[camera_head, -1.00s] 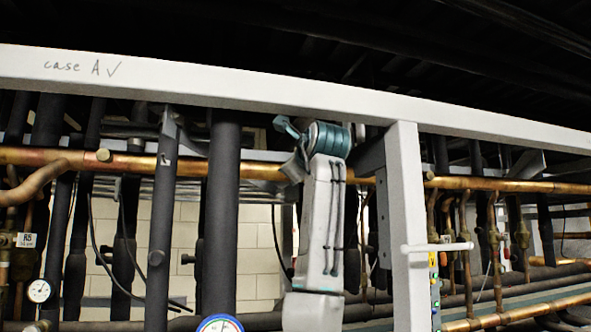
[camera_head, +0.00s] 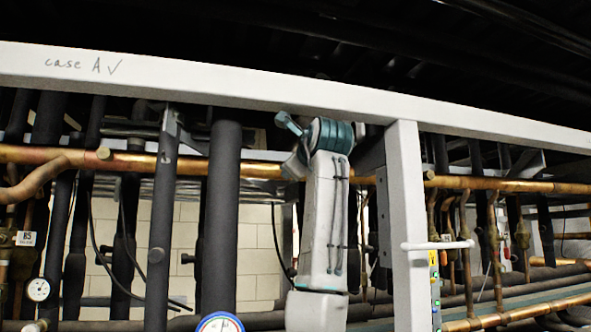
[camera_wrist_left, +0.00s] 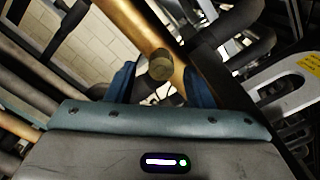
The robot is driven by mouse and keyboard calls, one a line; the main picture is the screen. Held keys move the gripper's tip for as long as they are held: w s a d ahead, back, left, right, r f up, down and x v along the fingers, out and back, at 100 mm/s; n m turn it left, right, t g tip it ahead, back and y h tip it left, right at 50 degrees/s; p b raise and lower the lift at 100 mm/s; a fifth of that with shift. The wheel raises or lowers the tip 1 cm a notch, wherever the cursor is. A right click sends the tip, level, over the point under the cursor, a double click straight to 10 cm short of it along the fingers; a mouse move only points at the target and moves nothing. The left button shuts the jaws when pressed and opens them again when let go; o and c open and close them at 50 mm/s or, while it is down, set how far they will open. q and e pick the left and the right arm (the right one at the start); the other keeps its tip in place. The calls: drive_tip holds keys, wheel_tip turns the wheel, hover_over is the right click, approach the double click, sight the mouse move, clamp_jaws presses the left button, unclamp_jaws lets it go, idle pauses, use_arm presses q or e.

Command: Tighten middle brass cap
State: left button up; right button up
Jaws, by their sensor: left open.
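In the left wrist view a round brass cap (camera_wrist_left: 160,65) sits on the copper pipe (camera_wrist_left: 142,27). My left gripper (camera_wrist_left: 161,88) is open, with one blue finger on each side of the cap. The cap shows between the fingers; I cannot tell whether either finger touches it. In the head view the copper pipe (camera_head: 223,168) runs across the rack behind my arm. My arm covers the pipe where its hand reaches, and the cap there is hidden. Another brass cap (camera_head: 104,153) shows on the pipe at the left, and one (camera_head: 428,175) at the right. My right gripper is not in view.
A white beam (camera_head: 220,86) crosses above the pipe, and a white post (camera_head: 407,220) stands just right of my arm. Black insulated pipes (camera_head: 224,210) stand in front at the left. A gauge (camera_head: 219,323) is at the bottom.

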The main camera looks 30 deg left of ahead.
use_arm(q)
drive_tip(key=b+v, duration=0.4)
drive_tip(key=v, duration=0.5)
drive_tip(key=shift+s+d, duration=0.2)
drive_tip(key=shift+d, duration=0.1)
